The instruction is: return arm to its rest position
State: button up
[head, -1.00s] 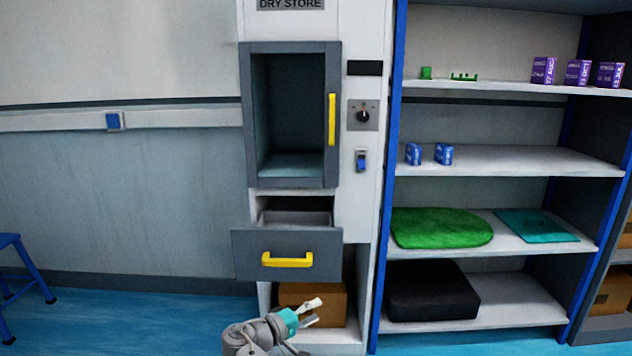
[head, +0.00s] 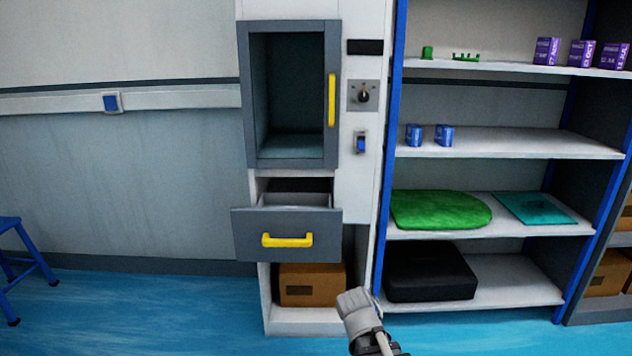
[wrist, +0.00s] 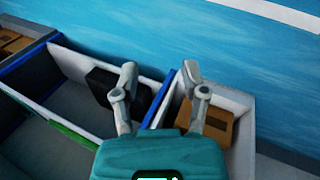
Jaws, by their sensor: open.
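In the wrist view my gripper (wrist: 160,92) is open and empty, its two grey fingers spread apart above a teal body. Beyond the fingers are a black case (wrist: 104,88) and a brown cardboard box (wrist: 214,126) in their bays.
The dry store cabinet has a drawer (head: 286,234) pulled out, with a yellow handle. The cardboard box (head: 312,284) sits in the bay below. A shelf unit (head: 500,142) stands right. A blue stool (head: 22,262) stands left on open floor.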

notch_tip(320, 180, up, 37)
jog(key=s+d+m+y+p, duration=0.1)
jog(key=y+p, duration=0.3)
jog(key=p, duration=3.4)
jog(key=shift+s+d+f+m+g+y, duration=0.2)
jog(key=shift+s+m+g+y, duration=0.15)
jog(key=shift+s, duration=0.3)
